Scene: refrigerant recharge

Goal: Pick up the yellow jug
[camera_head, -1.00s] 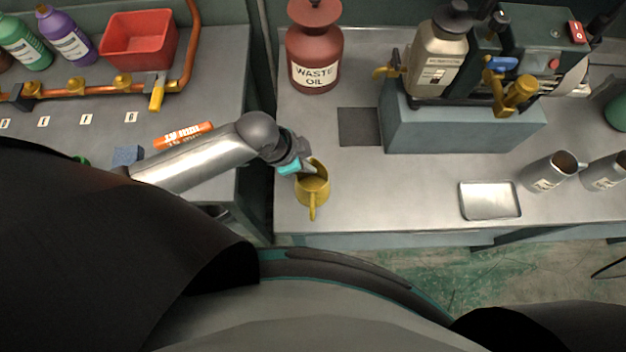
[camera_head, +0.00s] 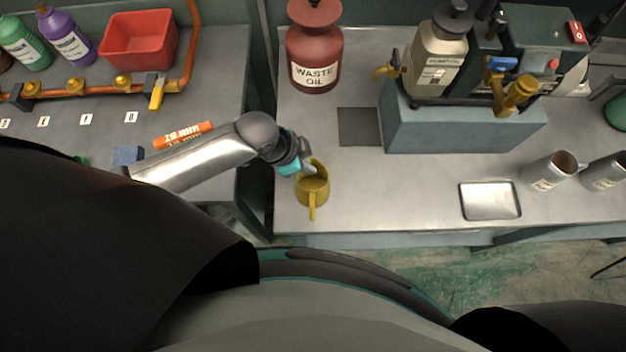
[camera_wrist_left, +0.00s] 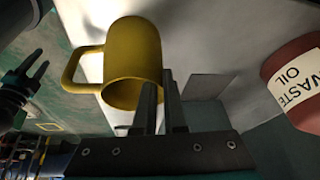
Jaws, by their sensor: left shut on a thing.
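The yellow jug (camera_head: 313,193) is near the front left edge of the right-hand bench in the head view, its open top facing up and its handle toward me. My left gripper (camera_head: 306,170) reaches in from the left and is shut on the jug's far left rim. In the left wrist view the jug (camera_wrist_left: 133,58) shows with its handle at the left, and the fingers (camera_wrist_left: 158,108) meet at its rim. I cannot tell whether the jug's base touches the bench. My right gripper is not in view.
A red waste oil can (camera_head: 313,50) stands behind the jug, and shows in the wrist view (camera_wrist_left: 297,84). A metal tray (camera_head: 489,201) and two grey jugs (camera_head: 548,171) are to the right. A grey-blue block (camera_head: 450,130) carries a machine. Bench between is clear.

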